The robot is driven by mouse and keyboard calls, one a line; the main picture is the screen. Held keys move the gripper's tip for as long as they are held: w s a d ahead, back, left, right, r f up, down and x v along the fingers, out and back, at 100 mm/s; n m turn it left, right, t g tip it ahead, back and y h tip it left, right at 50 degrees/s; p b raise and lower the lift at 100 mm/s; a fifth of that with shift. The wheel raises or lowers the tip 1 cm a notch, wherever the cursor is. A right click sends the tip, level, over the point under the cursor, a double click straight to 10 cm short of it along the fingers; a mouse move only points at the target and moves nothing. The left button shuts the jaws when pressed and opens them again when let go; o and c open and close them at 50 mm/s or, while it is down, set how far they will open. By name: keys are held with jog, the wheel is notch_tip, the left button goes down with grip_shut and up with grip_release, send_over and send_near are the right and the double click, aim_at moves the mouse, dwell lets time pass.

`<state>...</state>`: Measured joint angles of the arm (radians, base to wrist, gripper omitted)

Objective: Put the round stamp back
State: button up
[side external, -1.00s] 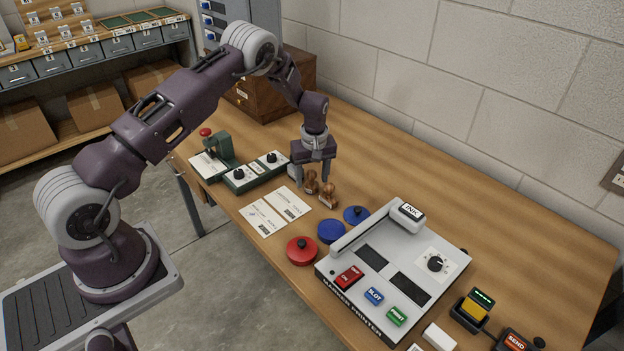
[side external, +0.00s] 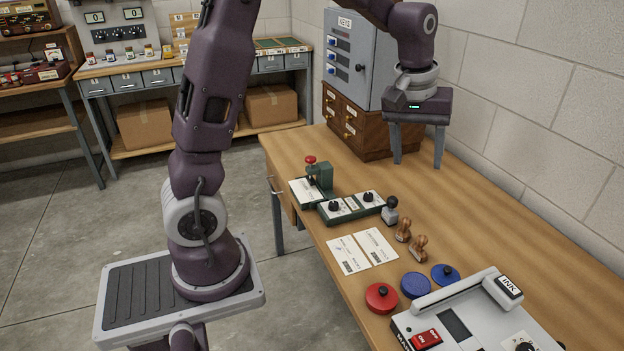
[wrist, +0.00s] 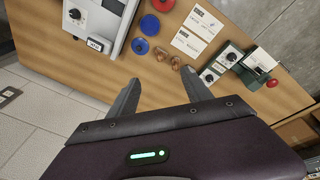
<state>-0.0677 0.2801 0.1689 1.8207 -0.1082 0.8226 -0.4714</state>
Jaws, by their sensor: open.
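Three upright stamps stand in a row on the wooden bench: a dark-knobbed one with a grey body (side external: 390,211), a wooden stamp (side external: 403,230) and a second wooden stamp (side external: 418,248). I cannot tell which has a round face. The wooden pair also shows in the wrist view (wrist: 167,63); the dark-knobbed one is not clear there. My gripper (side external: 418,162) is open and empty, raised behind the stamps near the drawer cabinet. In the wrist view my fingers (wrist: 162,82) are spread with nothing between them.
Paper cards (side external: 362,251), a red round pad (side external: 382,298), a blue pad (side external: 415,285) and a blue lid (side external: 445,274) lie in front. A marker printer (side external: 470,313) stands at front right, a green device (side external: 350,205) at left, a wooden drawer cabinet (side external: 365,130) behind.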

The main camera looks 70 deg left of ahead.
jog(key=s+d+r+m+t, duration=0.1)
jog(key=s+d+r+m, duration=0.15)
jog(key=s, duration=0.35)
jog(key=s+d+r+m+t, duration=0.1)
jog(key=s+d+r+m, duration=0.2)
jog(key=s, duration=0.4)
jog(key=s+d+m+t, duration=0.1)
jog(key=s+d+m, duration=0.1)
jog(key=s, duration=1)
jog(key=shift+s+f+m, duration=0.25)
jog(key=shift+m, duration=0.4)
